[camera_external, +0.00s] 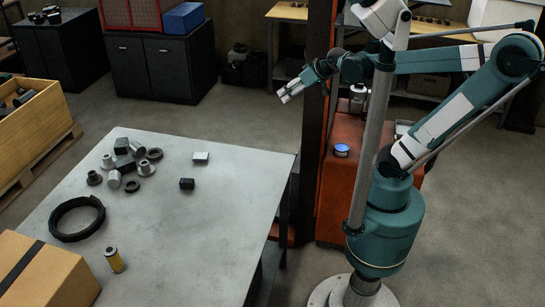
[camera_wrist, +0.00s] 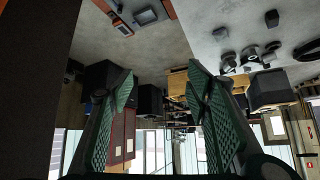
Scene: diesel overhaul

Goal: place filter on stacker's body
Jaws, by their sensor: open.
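My gripper (camera_external: 284,96) is open and empty, raised in the air left of the stacker's dark mast, well away from the yellow cylinder. In the wrist view, the two green-padded fingers (camera_wrist: 165,120) are spread apart with nothing between them.
The table (camera_external: 215,235) carries a black ring (camera_external: 77,218), several small metal parts and a cardboard box (camera_external: 40,275). The stacker's tall mast (camera_external: 318,90) rises close to my gripper; a dark upright (camera_wrist: 30,80) fills the wrist view's left side. The table's right part is clear.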

